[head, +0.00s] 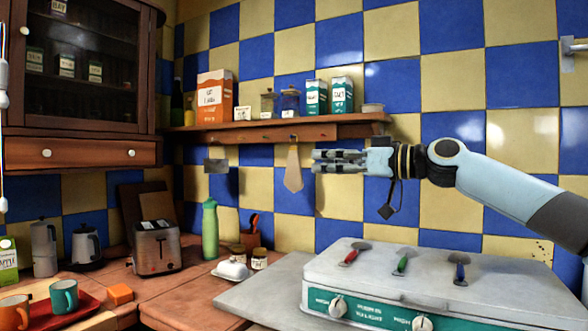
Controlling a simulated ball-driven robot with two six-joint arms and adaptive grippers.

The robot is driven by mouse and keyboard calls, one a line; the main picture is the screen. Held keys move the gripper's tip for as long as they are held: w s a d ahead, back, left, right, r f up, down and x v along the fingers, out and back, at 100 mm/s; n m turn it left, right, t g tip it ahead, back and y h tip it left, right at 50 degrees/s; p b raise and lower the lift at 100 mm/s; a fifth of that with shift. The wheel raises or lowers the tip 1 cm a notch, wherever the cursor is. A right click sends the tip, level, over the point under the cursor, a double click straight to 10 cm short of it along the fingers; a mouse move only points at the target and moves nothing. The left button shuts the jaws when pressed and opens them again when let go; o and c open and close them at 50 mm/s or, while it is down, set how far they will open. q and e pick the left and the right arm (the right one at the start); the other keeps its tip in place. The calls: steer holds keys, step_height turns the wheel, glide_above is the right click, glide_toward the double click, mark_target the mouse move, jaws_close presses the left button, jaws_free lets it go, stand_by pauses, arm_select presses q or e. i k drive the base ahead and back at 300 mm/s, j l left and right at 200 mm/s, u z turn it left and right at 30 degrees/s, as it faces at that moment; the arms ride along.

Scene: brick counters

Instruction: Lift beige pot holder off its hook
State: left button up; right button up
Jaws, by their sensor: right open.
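The beige pot holder (293,170) hangs flat against the tiled wall, below the wooden shelf. Its upper end is narrow and reaches a hook at the shelf's underside. My right gripper (318,161) comes in from the right and points left, with its fingertips a little to the right of the pot holder. It is open and holds nothing. A visible gap lies between the fingertips and the pot holder in the picture; I cannot tell the depth between them. My left gripper is out of view.
The wooden shelf (330,130) with tins and jars is just above my right gripper. A grey utensil (216,166) hangs left of the pot holder. Below are a white stove (440,275), a green bottle (210,232) and a toaster (157,247).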

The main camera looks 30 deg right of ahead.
mark_target(293, 181)
steer(key=i+l, duration=1.15)
